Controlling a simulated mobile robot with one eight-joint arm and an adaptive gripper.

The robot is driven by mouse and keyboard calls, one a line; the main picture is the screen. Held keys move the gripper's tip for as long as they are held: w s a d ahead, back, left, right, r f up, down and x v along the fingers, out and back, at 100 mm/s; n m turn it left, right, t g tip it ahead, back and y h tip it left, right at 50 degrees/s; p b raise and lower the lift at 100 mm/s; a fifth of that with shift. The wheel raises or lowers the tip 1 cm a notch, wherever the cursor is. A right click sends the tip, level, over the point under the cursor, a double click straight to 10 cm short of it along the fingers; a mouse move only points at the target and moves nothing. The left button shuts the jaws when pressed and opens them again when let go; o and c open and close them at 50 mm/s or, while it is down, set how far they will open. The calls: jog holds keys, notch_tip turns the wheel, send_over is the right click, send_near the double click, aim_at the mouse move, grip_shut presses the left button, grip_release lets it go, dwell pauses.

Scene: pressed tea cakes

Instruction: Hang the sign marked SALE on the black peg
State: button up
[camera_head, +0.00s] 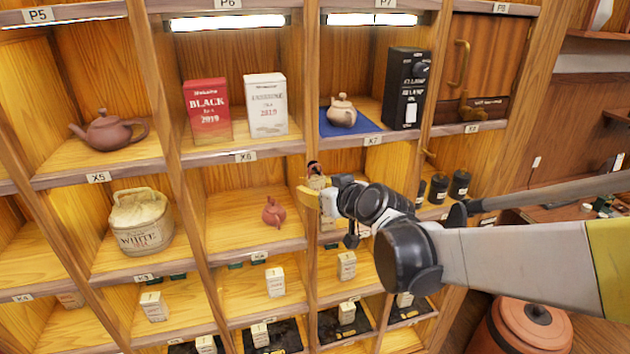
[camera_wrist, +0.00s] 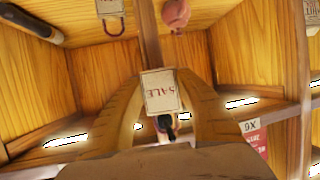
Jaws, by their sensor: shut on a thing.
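The SALE sign (camera_wrist: 160,92) is a small pale card held between the yellow fingers of my gripper (camera_wrist: 158,84); its lettering appears upside down in the wrist view. In the head view, my gripper (camera_head: 318,192) is at the upright post between the X6 and X7 columns, with the sign (camera_head: 317,181) partly covered. A black peg (camera_wrist: 168,131) shows just beyond the sign's loop end, with a bit of red beside it. The peg also shows as a dark tip (camera_head: 313,165) above my gripper. I cannot tell whether the loop is around the peg.
Another tag with a red loop (camera_wrist: 111,8) hangs at the top of the wrist view. A reddish clay pot (camera_head: 273,212) stands in the cubby left of my gripper. Above are a teapot on a blue cloth (camera_head: 343,112) and a black machine (camera_head: 407,90). Shelf dividers close in both sides.

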dwell(0.3)
jog(key=o, duration=2)
jog(key=p+v, duration=0.2)
jog(key=v, duration=0.5)
jog(key=shift+p, duration=0.35)
jog(key=s, duration=0.2)
jog(key=s+d, duration=0.1)
jog(key=s, duration=0.1)
jog(key=s+p, duration=0.1)
jog(key=s, duration=0.1)
jog(key=shift+d, duration=0.35)
